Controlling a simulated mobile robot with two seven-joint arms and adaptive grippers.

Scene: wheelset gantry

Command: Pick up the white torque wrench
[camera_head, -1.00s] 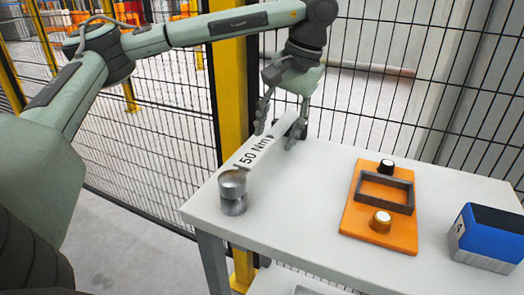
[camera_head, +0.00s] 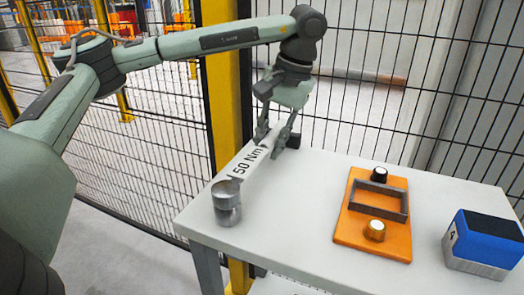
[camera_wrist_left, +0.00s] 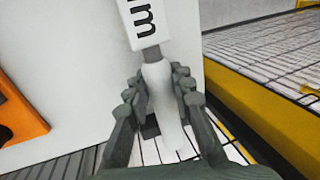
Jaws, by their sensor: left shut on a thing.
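The white torque wrench (camera_head: 249,161), marked "50 Nm", is at the back left of the grey table, its far end near the back edge. My left gripper (camera_head: 272,141) comes from above and is shut on the wrench's handle. In the left wrist view, the fingers (camera_wrist_left: 160,95) lie on both sides of the white handle (camera_wrist_left: 161,86), and the lettered part (camera_wrist_left: 143,22) extends away from them. I cannot tell whether the wrench still touches the table. The wrench's near end is close to a metal cylinder. My right gripper is not in view.
The metal cylinder (camera_head: 226,204) stands at the table's left edge. An orange board (camera_head: 348,229) with a dark frame and two knobs lies right of centre. A blue-topped box (camera_head: 484,241) stands at the right. A mesh fence (camera_head: 420,95) and yellow post (camera_head: 222,90) rise behind the table.

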